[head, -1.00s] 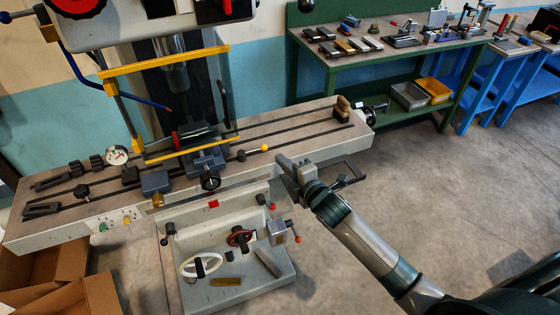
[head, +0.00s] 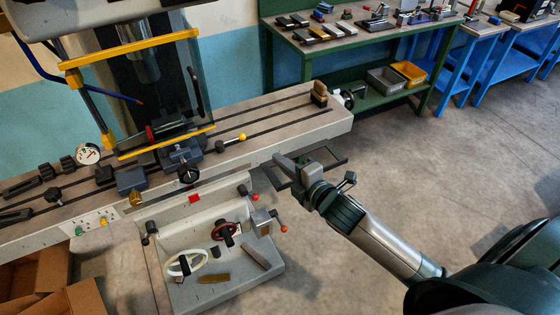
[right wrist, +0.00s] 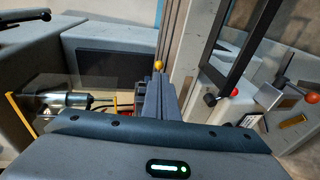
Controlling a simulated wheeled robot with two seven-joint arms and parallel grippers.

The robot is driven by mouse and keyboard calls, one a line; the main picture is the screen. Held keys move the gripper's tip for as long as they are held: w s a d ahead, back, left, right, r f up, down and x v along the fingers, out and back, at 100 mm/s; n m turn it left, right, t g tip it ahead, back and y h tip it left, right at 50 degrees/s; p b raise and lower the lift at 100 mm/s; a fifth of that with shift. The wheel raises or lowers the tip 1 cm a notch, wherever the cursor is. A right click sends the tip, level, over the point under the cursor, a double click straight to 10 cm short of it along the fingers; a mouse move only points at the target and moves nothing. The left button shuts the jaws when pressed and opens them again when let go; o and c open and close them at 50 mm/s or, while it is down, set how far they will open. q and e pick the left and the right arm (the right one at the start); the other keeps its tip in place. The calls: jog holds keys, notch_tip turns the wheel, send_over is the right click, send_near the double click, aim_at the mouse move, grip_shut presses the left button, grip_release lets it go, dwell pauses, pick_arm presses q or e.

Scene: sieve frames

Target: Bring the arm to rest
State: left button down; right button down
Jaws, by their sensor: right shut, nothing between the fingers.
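My right gripper (head: 281,162) is in the air in front of the milling machine's long table, near its right half. Its fingers are together and hold nothing. In the right wrist view the closed fingers (right wrist: 157,98) point away over the machine. My right arm reaches in from the lower right. My left gripper is in neither view.
A dark rectangular frame (head: 334,162) shows beside and behind my right gripper; I cannot tell whether they touch. The machine table (head: 290,120) carries a vise, a dial gauge (head: 88,153) and a yellow-knobbed lever (head: 242,137). A green workbench (head: 350,40) stands behind. Open floor lies right.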

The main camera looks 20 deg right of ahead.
dwell(0.3)
jog(key=s+a+f+m+g+h, duration=0.1)
jog(key=s+f+m+g, duration=0.4)
jog(key=s, duration=0.6)
jog(key=s+a+f+m+g+h, duration=0.1)
jog(key=s+f+m+g, duration=0.2)
jog(key=s+f+m, duration=0.55)
jog(key=s+a+f+m+g+h, duration=0.15)
jog(key=s+m+g, duration=0.25)
jog(key=s, duration=0.8)
notch_tip(320, 180, down, 34)
jog(key=s+g+b, duration=0.1)
jog(key=s+b, duration=0.2)
jog(key=s+d+f+g+b, duration=0.1)
jog(key=s+d+f+b, duration=0.1)
jog(key=s+f, duration=1.5)
jog(key=shift+d+f+g+y, duration=0.35)
jog(key=shift+d+f, duration=0.2)
jog(key=shift+d, duration=0.1)
